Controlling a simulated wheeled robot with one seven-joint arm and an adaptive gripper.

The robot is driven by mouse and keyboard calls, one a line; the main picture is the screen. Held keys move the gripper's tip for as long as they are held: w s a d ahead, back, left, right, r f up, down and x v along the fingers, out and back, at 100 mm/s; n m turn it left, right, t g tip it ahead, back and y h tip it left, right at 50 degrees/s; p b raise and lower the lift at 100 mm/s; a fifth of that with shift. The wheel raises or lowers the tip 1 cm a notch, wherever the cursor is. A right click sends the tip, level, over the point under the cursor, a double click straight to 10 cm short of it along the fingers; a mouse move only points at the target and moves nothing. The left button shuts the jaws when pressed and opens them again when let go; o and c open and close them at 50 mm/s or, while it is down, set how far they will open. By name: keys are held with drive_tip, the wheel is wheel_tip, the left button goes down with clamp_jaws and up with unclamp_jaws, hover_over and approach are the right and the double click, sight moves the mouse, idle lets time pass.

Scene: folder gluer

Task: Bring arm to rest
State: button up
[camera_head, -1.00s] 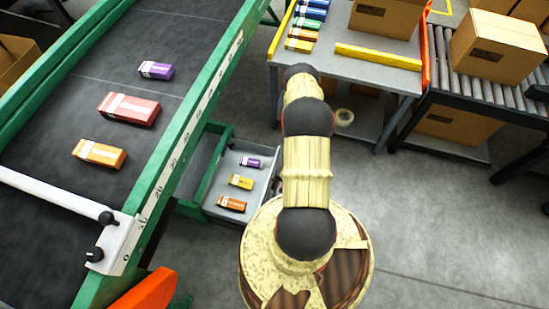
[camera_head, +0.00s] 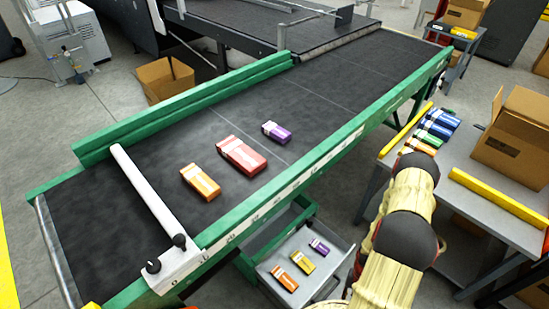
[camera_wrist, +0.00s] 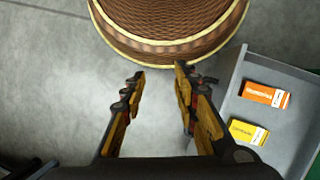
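My arm shows at the lower right of the head view, in cream and dark sections, beside the table. My gripper (camera_wrist: 160,75) shows in the wrist view with its two fingers apart and nothing between them. It hangs above the grey floor, left of the open grey drawer (camera_wrist: 226,105). An orange box (camera_wrist: 264,95) and a yellow box (camera_wrist: 247,132) lie in that drawer. In the head view the drawer (camera_head: 322,285) holds a purple, a yellow and an orange box. The gripper itself is not clear in the head view.
The green-railed conveyor (camera_head: 330,90) carries a purple box (camera_head: 276,131), a red box (camera_head: 242,156) and an orange box (camera_head: 200,182). A white bar (camera_head: 150,200) crosses it. A table (camera_head: 450,155) at right holds several small boxes and an open carton (camera_head: 515,135).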

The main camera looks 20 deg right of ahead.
drive_tip(key=w+a+r+n+h, duration=0.1)
drive_tip(key=w+r, duration=0.3)
drive_tip(key=r, duration=0.7)
drive_tip(key=w+r+n, duration=0.2)
drive_tip(key=w+r, duration=0.1)
drive_tip(key=r, duration=0.9)
drive_tip(key=w+a+r+n+h, duration=0.1)
drive_tip(key=w+r, duration=0.3)
drive_tip(key=r, duration=0.7)
drive_tip(key=a+r+n+t, duration=0.2)
drive_tip(key=a+r, duration=0.5)
drive_tip(key=r, duration=0.4)
drive_tip(key=a+r+n+t+p, duration=0.1)
drive_tip(key=a+r+n+t, duration=0.1)
drive_tip(key=a+r+t, duration=0.2)
drive_tip(key=a+r+n+t+p, duration=0.1)
drive_tip(key=a+r+n+t, duration=0.1)
drive_tip(key=a+r, duration=0.9)
wheel_tip(320, 180, up, 8)
drive_tip(key=shift+w+r+t+h, duration=0.1)
drive_tip(key=shift+w+t+h, duration=0.1)
drive_tip(key=shift+t+h, duration=0.2)
